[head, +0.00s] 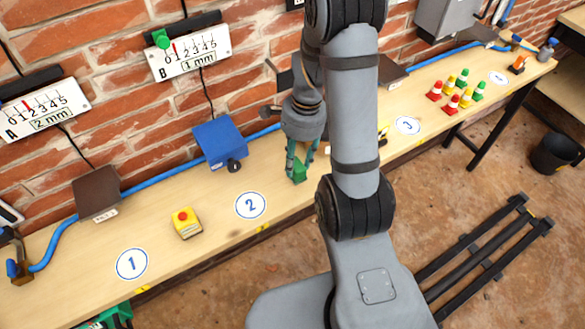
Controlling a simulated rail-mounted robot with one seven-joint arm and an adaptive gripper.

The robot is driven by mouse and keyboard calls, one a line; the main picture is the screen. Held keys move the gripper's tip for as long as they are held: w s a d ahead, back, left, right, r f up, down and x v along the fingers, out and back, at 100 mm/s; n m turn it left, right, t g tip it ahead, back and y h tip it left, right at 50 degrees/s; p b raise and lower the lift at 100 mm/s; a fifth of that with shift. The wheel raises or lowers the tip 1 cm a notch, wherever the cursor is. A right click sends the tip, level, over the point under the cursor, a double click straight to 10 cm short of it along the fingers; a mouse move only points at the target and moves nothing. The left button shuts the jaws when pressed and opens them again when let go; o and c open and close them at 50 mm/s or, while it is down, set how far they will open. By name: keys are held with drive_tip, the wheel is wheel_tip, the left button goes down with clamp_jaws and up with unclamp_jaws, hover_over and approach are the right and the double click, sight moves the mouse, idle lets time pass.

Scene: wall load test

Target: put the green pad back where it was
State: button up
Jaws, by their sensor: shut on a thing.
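My gripper (301,166) points down over the wooden bench (214,210), right of the round label 2. It is shut on a small green block (298,173), which I take to be the green pad. The block is at or just above the bench top; I cannot tell whether it touches. Part of the gripper and the area behind it are hidden by my arm. Another small green piece (160,38) sits at the top left of the gauge plate marked B (190,57).
A yellow box with a red button (186,222) stands between labels 1 and 2. A blue box (219,143) and a brown plate (97,192) sit along the brick wall beside a blue pipe (160,182). Several red, yellow and green cones (452,103) stand at the right.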

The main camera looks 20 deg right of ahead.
drive_tip(key=shift+w+a+f, duration=0.15)
drive_tip(key=shift+a+f, duration=0.05)
drive_tip(key=shift+a, duration=0.05)
drive_tip(key=shift+a+f, duration=0.1)
drive_tip(key=shift+f, duration=1.9)
drive_tip(key=shift+f+b, duration=0.1)
drive_tip(key=shift+b, duration=0.2)
drive_tip(key=shift+f, duration=0.2)
drive_tip(key=o, duration=0.8)
drive_tip(key=shift+r, duration=0.15)
drive_tip(key=shift+o, duration=0.2)
